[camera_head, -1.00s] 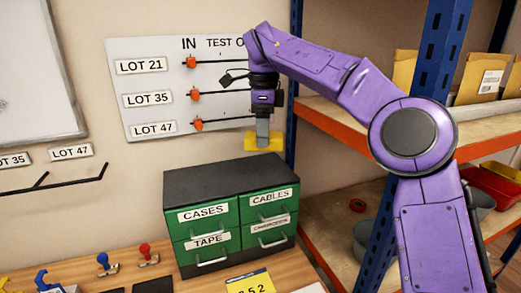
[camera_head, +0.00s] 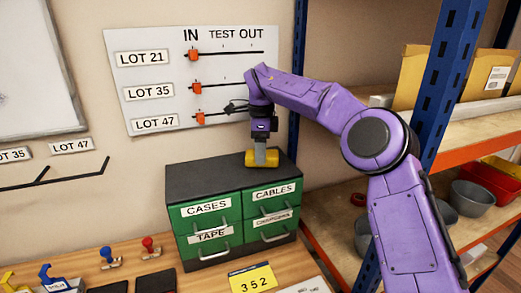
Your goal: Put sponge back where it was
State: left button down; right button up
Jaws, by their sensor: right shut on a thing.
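A yellow sponge (camera_head: 262,159) is at the right part of the dark top of the green drawer cabinet (camera_head: 200,182). My right gripper (camera_head: 261,152) points down and is shut on the sponge. The sponge appears at the level of the cabinet top, though I cannot tell whether it touches it. My left gripper is not in the head view.
A lot board (camera_head: 150,90) with orange sliders hangs on the wall behind. A blue post (camera_head: 437,90) and shelves with envelopes and bins (camera_head: 480,195) stand at the right. Stamps (camera_head: 107,256) and a yellow 352 card (camera_head: 252,280) lie on the wooden table. The left cabinet top is clear.

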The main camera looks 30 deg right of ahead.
jog(key=o, duration=0.9)
jog(key=shift+s, duration=0.1)
jog(key=shift+o, duration=0.2)
notch_tip(320, 180, up, 12)
jog(key=p, duration=0.4)
jog(key=shift+r, duration=0.15)
